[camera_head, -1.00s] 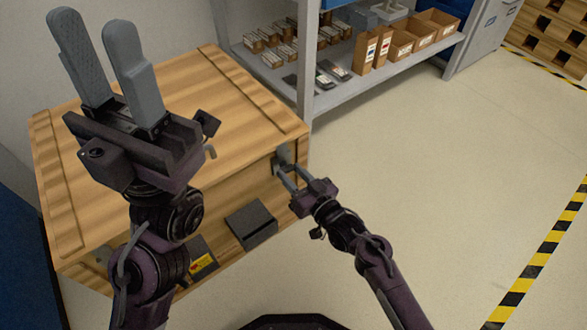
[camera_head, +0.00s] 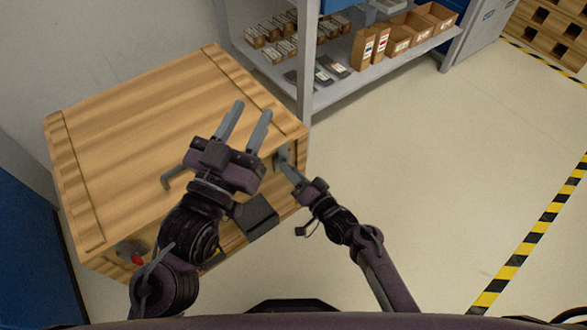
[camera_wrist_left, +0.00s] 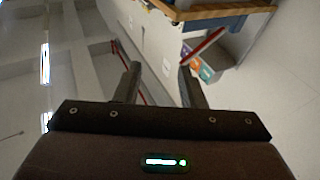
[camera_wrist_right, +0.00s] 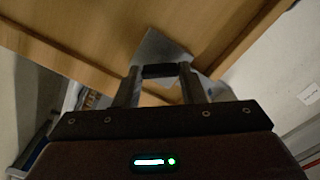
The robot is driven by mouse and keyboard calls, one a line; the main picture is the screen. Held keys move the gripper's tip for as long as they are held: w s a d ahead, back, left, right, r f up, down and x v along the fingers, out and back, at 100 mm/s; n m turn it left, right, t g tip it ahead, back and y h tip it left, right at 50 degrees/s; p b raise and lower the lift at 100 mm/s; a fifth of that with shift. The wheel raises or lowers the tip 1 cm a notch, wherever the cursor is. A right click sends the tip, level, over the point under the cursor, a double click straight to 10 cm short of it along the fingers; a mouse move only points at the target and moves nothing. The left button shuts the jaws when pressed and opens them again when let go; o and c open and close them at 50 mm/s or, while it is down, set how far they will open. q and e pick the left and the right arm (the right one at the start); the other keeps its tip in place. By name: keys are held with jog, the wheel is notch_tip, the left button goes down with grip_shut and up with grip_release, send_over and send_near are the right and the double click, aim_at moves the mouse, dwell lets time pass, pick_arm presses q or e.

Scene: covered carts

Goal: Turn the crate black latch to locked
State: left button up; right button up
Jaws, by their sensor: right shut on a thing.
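The wooden crate (camera_head: 150,130) stands at the left with its lid closed. A grey metal plate (camera_wrist_right: 160,48) is on its front, near the right corner. The black latch (camera_wrist_right: 163,71) is in front of this plate and lies between the fingertips of my right gripper (camera_head: 285,166), which is shut on it. In the head view the fingers largely hide the latch, so its turn angle is hard to tell. My left gripper (camera_head: 247,112) is open and empty, its fingers apart above the lid near the front edge.
A red-marked fitting (camera_head: 137,259) sits at the crate's front left. A dark grey box (camera_head: 256,215) is on the front face, and a grey hook-shaped piece (camera_head: 174,180) is at the lid's front edge. A shelf (camera_head: 350,75) with cartons stands behind. The floor at right is clear.

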pick_arm(q)
jog(key=s+f+g+y+p, duration=0.1)
jog(key=s+f+g, duration=0.3)
jog(key=f, duration=0.4)
jog(key=s+a+f+g+y+p, duration=0.1)
jog(key=s+f+g, duration=0.3)
jog(key=f, duration=0.4)
jog(key=s+a+f+g+y+p, duration=0.1)
jog(key=s+f+g+y, duration=0.2)
jog(key=f, duration=0.5)
jog(key=s+g, duration=0.1)
jog(key=g, duration=0.1)
jog(key=shift+g, duration=0.3)
pick_arm(e)
jog(key=m, duration=0.6)
pick_arm(q)
jog(key=shift+f, duration=0.1)
pick_arm(e)
jog(key=shift+f, duration=0.1)
pick_arm(q)
jog(key=shift+w, duration=0.1)
pick_arm(e)
jog(key=o, duration=1)
